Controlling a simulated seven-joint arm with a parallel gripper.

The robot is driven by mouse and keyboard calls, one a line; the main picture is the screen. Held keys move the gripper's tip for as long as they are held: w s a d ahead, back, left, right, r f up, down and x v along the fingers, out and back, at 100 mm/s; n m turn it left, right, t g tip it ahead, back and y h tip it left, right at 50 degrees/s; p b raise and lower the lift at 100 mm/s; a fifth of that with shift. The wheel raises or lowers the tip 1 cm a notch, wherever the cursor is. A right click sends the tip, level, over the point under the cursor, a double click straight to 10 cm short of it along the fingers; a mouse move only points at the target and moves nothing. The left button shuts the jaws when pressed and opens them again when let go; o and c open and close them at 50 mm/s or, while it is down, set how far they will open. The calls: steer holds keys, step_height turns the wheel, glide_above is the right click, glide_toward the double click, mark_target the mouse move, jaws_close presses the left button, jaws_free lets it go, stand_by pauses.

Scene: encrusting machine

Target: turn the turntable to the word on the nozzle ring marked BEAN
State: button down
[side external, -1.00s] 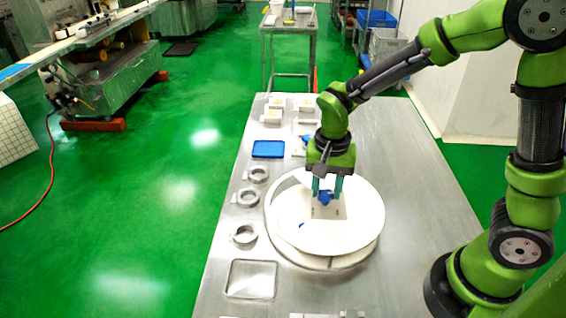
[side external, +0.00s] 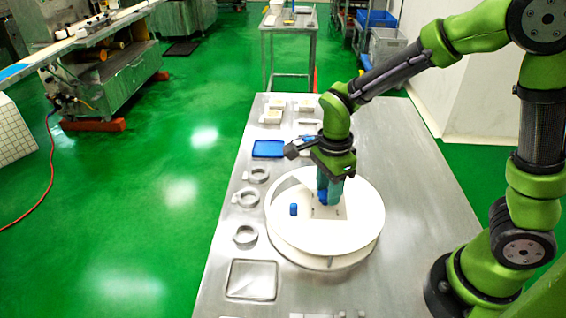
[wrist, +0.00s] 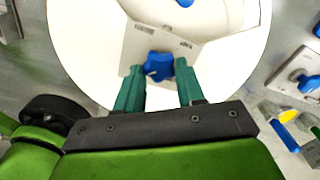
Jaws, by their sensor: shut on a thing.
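The white round turntable (side external: 360,232) sits on the metal table, with a pale square plate (side external: 333,213) at its middle. A blue star-shaped knob (wrist: 158,66) stands on the plate. My gripper (side external: 328,195) points down over the middle, and its teal fingers are shut on this knob; the wrist view shows a finger at each side. A blue peg (side external: 293,209) stands on the turntable to the left of the plate. Small dark marks show on the plate (wrist: 143,32) but are too small to read. I cannot read BEAN on any ring.
Several metal rings, one of them here (side external: 245,235), lie along the table's left side. Small pale containers (side external: 271,116) stand behind. The table's right side is clear.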

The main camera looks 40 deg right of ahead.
steer(key=m, duration=0.4)
steer(key=shift+s+r+m, duration=0.1)
steer(key=shift+m, duration=0.2)
steer(key=m, duration=0.3)
steer(key=shift+a+m, duration=0.1)
steer(key=shift+m, duration=0.3)
steer(key=m, duration=0.4)
steer(key=shift+a, duration=0.1)
steer(key=shift+s+a+m, duration=0.1)
steer(key=shift+m, duration=1.9)
steer(key=c, duration=0.7)
jaws_free()
